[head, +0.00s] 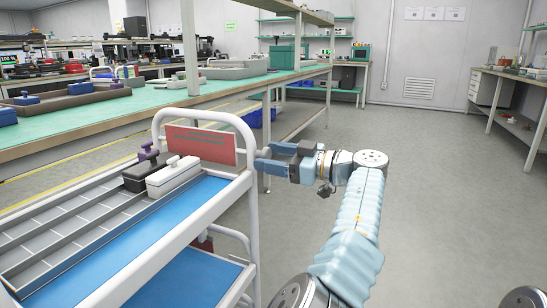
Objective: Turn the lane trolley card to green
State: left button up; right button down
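The lane trolley (248,134) is a white tubular cart with blue shelves at the left. A red card (200,145) with faint dark lettering stands upright at its far end, inside the curved end frame. The card's side facing me is red; its other side is hidden. My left gripper (268,159) is just right of that end frame, pointing left toward the card. Its blue fingers look spread, one above the other, with a small grey piece near their tips. I cannot tell whether they touch the trolley. My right gripper is out of view.
A white box (173,177) and a dark box with a purple knob (148,152) sit in the trolley's grey rack. A long green-topped workbench (150,101) runs behind the trolley. The floor (430,170) to the right is clear up to a side bench (510,76).

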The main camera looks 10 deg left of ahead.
pick_arm(q)
jog(key=s+d+p, duration=0.2)
jog(key=d+p, duration=0.3)
jog(key=d, duration=0.8)
jog(key=shift+s+d+p, duration=0.25)
jog(key=shift+s+p, duration=0.05)
jog(key=shift+p, duration=0.05)
